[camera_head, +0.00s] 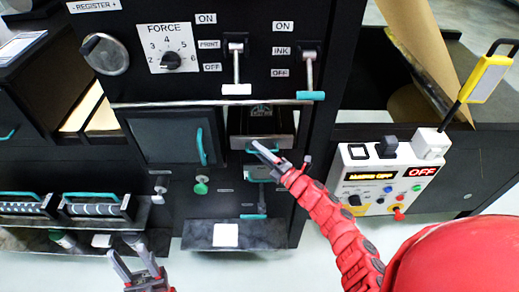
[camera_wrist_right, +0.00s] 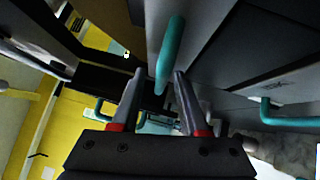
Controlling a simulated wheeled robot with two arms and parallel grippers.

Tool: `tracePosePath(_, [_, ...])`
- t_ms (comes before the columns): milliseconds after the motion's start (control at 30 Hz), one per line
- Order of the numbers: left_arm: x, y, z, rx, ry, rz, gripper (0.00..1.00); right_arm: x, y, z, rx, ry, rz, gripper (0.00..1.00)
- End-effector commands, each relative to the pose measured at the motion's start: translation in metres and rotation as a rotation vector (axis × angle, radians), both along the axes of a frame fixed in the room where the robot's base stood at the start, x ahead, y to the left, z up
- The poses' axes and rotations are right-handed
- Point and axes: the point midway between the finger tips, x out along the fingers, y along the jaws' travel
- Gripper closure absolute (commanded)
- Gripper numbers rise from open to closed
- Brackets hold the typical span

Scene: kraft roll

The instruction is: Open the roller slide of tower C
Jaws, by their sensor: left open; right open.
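A black machine tower (camera_head: 215,180) stands in front of me; I see no letter C on it. In its middle is a slide (camera_head: 236,122) with a dark part inside and a teal handle (camera_head: 250,149) at its lower front. I cannot tell how far out the slide stands. My right gripper (camera_head: 274,152) is at this front, partly hiding the handle. In the right wrist view my right gripper (camera_wrist_right: 157,82) is open and empty, with a teal handle (camera_wrist_right: 170,55) just beyond its fingertips. My left gripper (camera_head: 134,262) is open and empty, low in front of the tower.
A dark door (camera_head: 165,142) with a teal handle is left of the slide. Levers (camera_head: 236,75) and a FORCE dial (camera_head: 170,60) are above. A white control box (camera_head: 385,178) stands at the right. Ink rollers (camera_head: 95,209) are at the lower left.

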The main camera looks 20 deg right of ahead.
Motion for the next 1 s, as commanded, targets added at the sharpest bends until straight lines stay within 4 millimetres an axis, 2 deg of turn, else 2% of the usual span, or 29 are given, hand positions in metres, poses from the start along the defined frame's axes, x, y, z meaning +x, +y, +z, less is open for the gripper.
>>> tracePosePath(267, [-0.0001, 0.0, 0.0001, 0.0, 0.0, 0.0, 0.5, 0.0006, 0.0001, -0.0005, 0.0, 0.001, 0.0, 0.58])
tracePosePath(500, [-0.0001, 0.0, 0.0001, 0.0, 0.0, 0.0, 0.5, 0.0005, -0.0001, -0.0005, 0.0, 0.001, 0.0, 1.0])
tracePosePath(1000, [-0.0001, 0.0, 0.0, 0.0, 0.0, 0.0, 0.5, 0.0002, -0.0004, -0.001, 0.0, 0.001, -0.001, 1.0])
